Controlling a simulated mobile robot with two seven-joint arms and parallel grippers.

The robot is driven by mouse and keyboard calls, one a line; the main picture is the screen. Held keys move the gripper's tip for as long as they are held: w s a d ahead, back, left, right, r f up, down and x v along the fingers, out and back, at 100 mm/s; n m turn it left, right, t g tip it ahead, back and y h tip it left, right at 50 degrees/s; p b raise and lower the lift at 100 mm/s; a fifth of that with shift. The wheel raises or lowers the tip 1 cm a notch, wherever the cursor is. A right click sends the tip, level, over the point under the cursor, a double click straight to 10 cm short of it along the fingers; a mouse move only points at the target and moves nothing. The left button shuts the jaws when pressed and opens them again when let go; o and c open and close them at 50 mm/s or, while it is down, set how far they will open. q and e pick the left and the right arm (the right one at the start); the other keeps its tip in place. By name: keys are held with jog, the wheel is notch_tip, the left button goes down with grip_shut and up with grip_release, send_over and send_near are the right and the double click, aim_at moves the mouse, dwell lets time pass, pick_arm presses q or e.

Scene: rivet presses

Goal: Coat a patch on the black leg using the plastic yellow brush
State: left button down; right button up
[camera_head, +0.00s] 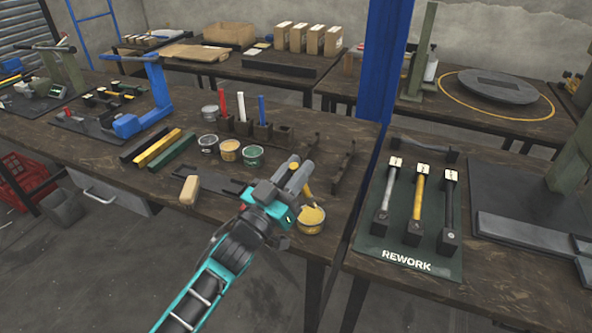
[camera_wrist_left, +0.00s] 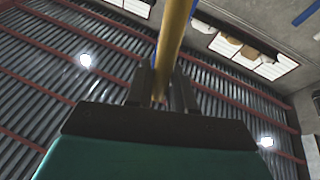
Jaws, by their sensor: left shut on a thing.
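My left gripper (camera_head: 290,185) is shut on the yellow brush (camera_head: 307,189), whose yellow handle rises between the fingers in the left wrist view (camera_wrist_left: 174,45). The brush's lower end is hidden from me. My right gripper is out of view.
Open cans, including a green one (camera_head: 252,156), stand left of my gripper. Behind them, red, white and blue brushes (camera_head: 262,110) stand in holders. A dark rack (camera_head: 343,168) stands near the bench's right edge. A blue post (camera_head: 382,60) rises behind the mat.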

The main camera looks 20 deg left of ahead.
pick_arm(q)
notch_tip(320, 180, up, 2)
jog(key=shift+p, duration=0.65)
jog(key=shift+r, duration=1.1)
